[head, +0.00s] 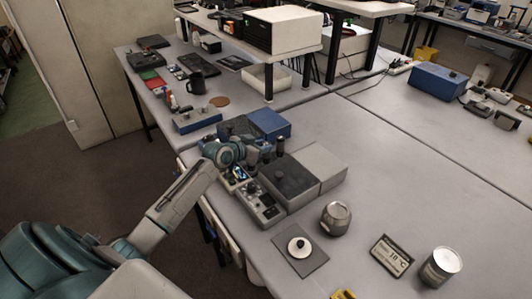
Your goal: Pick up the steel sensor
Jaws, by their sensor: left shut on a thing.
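My left arm reaches in from the lower left over the near edge of the bench. Its gripper (268,153) is above the back of a dark grey box with a knob (290,182). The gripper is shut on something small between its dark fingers. The fingers mostly hide it, and it is too small here to make out its surface; I take it to be the steel sensor. I cannot tell whether it is clear of the box. My right gripper is not in view.
A control box with knobs (258,206), a light grey box (318,166) and a blue box (269,124) crowd the gripper. In front stand a rounded metal pot (336,218), a square pad with a disc (300,250), a temperature display (392,256) and a can (440,267).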

